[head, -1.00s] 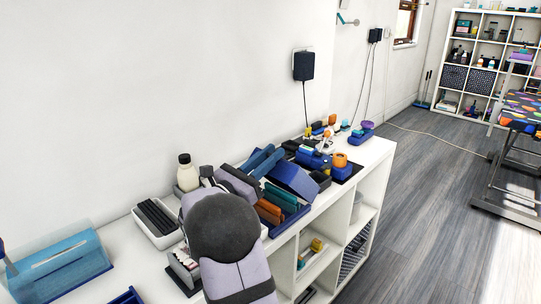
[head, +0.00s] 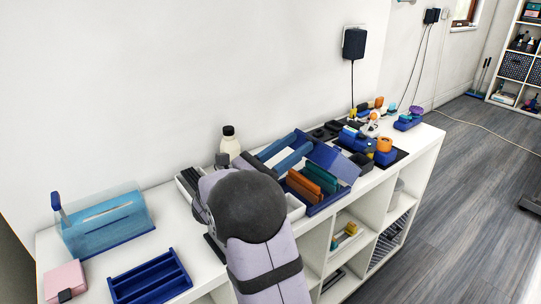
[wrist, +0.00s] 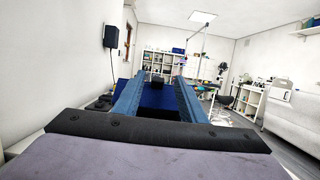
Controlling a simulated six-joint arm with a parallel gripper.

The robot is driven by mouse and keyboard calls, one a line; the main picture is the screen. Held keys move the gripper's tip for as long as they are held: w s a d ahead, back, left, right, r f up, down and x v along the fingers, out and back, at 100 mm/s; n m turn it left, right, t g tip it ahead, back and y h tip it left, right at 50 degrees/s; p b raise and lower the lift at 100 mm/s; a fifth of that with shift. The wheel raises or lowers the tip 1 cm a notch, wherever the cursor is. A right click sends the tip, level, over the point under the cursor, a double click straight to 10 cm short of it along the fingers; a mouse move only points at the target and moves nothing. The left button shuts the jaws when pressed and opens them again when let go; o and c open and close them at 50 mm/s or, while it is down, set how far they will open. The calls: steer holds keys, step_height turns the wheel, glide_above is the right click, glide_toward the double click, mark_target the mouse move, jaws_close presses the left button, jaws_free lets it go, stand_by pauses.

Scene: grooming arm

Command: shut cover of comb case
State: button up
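The comb case (head: 318,205) is a blue box on the white shelf top. Orange and teal combs stand in it. Its blue cover (head: 335,163) is open, raised and tilted at the case's back right. My gripper (head: 284,152) has two long blue fingers, spread apart and empty, to the left of the cover and behind the combs. In the wrist view, my gripper (wrist: 157,85) shows the fingers apart, with a dark blue panel, apparently the cover (wrist: 157,98), beyond and between them. I cannot tell whether a finger touches it.
A cream bottle (head: 230,143) stands behind my wrist. A blue slotted tray (head: 150,277) and a clear blue box (head: 108,222) are at the left. Blue and orange items (head: 384,147) crowd the shelf right of the case. A black wall adapter (head: 354,42) hangs above.

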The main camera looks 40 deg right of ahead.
steer(key=a, duration=0.7)
steer(key=shift+a, duration=0.3)
